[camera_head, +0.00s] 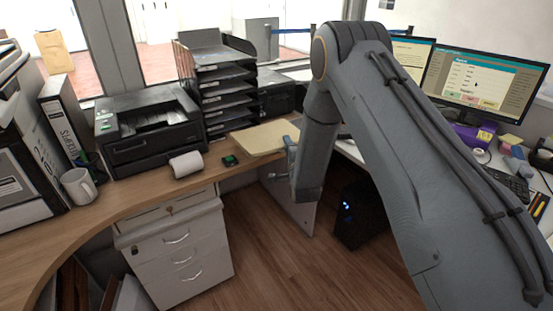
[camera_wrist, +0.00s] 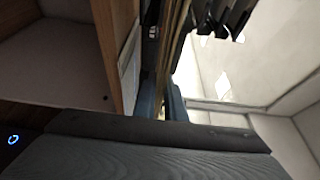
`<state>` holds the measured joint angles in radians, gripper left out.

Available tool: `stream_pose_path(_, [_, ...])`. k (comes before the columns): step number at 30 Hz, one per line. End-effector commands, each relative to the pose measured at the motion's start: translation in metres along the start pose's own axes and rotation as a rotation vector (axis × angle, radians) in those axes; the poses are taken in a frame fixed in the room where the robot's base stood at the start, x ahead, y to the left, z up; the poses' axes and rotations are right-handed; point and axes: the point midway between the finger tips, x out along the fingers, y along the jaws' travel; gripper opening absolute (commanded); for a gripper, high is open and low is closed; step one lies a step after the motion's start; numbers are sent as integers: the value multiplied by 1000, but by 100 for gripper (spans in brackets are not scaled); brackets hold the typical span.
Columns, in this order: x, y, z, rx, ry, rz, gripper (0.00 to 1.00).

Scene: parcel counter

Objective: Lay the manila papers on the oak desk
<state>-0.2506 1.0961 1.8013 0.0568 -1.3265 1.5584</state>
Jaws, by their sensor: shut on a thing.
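The manila papers (camera_head: 262,137) are a pale tan stack at the right end of the oak desk (camera_head: 125,200), seen flat in the head view. My gripper (camera_head: 290,146) is shut on their right edge. In the wrist view the papers (camera_wrist: 177,45) show edge-on as a thin tan strip between the fingers of my gripper (camera_wrist: 164,100), beside the desk's wooden side (camera_wrist: 118,40). I cannot tell whether the papers touch the desk top or hang just above it. My arm hides what lies behind the gripper.
A black letter-tray stack (camera_head: 222,85) stands behind the papers. A printer (camera_head: 148,128), white roll (camera_head: 186,164), small green-black item (camera_head: 230,160) and mug (camera_head: 78,186) stand to the left. White drawers (camera_head: 180,245) and a dark computer case (camera_head: 360,215) are below.

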Motion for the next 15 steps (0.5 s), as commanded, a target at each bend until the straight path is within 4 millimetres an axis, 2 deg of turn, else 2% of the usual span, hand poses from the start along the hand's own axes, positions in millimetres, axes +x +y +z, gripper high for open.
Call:
stream_pose_path(3, [0,17,0,0,0,1,0])
stream_pose_path(10, [0,34,0,0,0,-1,0])
stream_pose_path(15, [0,57,0,0,0,-1,0])
